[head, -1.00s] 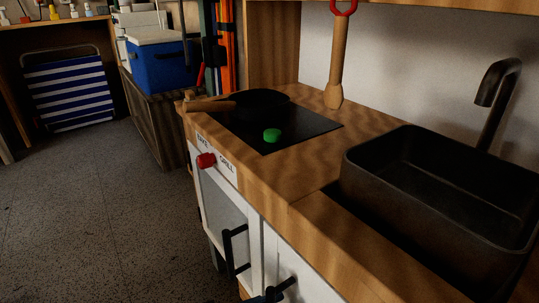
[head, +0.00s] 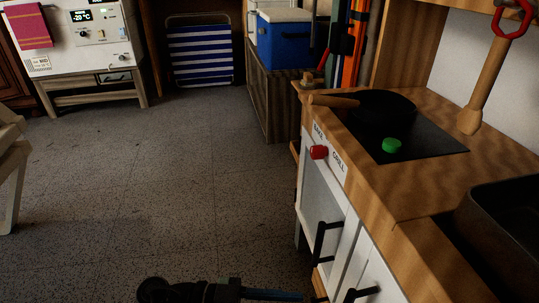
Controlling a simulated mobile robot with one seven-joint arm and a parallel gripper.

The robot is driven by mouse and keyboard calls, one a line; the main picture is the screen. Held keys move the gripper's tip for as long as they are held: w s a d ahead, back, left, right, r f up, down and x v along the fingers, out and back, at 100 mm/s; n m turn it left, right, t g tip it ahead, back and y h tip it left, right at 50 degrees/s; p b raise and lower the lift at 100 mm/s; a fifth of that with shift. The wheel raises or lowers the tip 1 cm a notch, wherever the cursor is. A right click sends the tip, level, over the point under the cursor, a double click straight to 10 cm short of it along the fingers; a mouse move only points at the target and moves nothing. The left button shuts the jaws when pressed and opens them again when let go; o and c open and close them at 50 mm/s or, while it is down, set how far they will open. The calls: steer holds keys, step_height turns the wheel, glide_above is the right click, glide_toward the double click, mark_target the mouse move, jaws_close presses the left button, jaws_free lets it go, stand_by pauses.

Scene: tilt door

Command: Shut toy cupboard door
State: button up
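The toy kitchen's white cupboard door (head: 371,279) is at the bottom, right of centre, with a black handle (head: 360,294). Its lower part is cut off by the picture edge, and I cannot tell how far it stands open. To its left is a white door with a clear pane (head: 322,200) and a black bar handle (head: 325,243). My dark arm (head: 205,291) lies along the bottom edge, its bluish part reaching right towards the doors. My gripper's fingers are not clear there, so I cannot see whether they are open or touch a door.
The wooden counter (head: 407,232) holds a black pan (head: 381,106), a green knob (head: 391,145) and a dark sink (head: 500,225). A red knob (head: 319,152) sticks out of the front. The speckled floor (head: 200,190) to the left is clear. A blue cooler (head: 284,40) stands behind.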

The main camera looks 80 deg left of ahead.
steer(key=shift+v, duration=1.45)
